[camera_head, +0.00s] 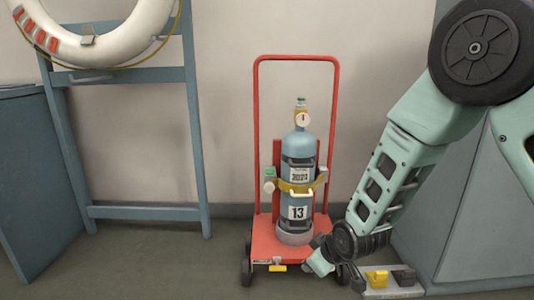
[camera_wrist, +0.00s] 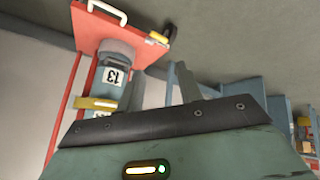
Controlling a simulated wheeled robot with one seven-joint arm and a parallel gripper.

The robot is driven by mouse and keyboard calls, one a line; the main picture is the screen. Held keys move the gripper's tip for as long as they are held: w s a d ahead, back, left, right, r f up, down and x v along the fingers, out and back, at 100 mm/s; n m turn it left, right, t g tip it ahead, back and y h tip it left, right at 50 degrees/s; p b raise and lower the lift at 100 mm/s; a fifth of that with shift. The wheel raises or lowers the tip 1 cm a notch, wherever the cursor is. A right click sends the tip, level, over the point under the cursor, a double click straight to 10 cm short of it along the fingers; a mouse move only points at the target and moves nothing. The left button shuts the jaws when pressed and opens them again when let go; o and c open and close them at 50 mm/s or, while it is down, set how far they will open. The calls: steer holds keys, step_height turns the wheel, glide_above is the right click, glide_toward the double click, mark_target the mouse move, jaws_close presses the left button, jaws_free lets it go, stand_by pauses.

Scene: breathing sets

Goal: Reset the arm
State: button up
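My arm (camera_head: 395,180) comes down from the upper right in the head view, bent, with its hand low beside the right side of a red cylinder trolley (camera_head: 264,150). My gripper (camera_wrist: 160,84) shows in the wrist view with its two grey fingers apart and nothing between them. In the head view its fingertips are hard to make out. A blue-grey gas cylinder (camera_head: 299,150) marked 13 stands upright on the trolley, with a yellow strap around it. The cylinder also shows, inverted, in the wrist view (camera_wrist: 112,75), behind the left finger.
A blue frame (camera_head: 197,130) with a white lifebuoy (camera_head: 95,45) stands left against the wall. A grey cabinet (camera_head: 480,215) is behind my arm. A low plate with a yellow block (camera_head: 377,279) lies at lower right. Floor between frame and trolley is clear.

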steer(key=s+a+r+m+g+p, duration=0.1)
steer(key=s+r+g, duration=0.1)
steer(key=s+r, duration=0.55)
steer(key=s+a+r+g+p, duration=0.15)
steer(key=s+r, duration=0.25)
steer(key=s, duration=0.6)
steer(key=s+d+r+g+h, duration=0.1)
steer(key=s+d+r+g, duration=0.15)
steer(key=s, duration=0.45)
steer(key=s+d+r+g+h, duration=0.1)
steer(key=s+d+r, duration=0.15)
steer(key=s, duration=0.45)
step_height(320, 180, up, 38)
steer(key=p, duration=3.8)
steer(key=shift+w+a+r+m, duration=0.15)
steer(key=shift+w+r+m, duration=0.1)
steer(key=shift+m, duration=0.15)
steer(key=shift+f, duration=0.15)
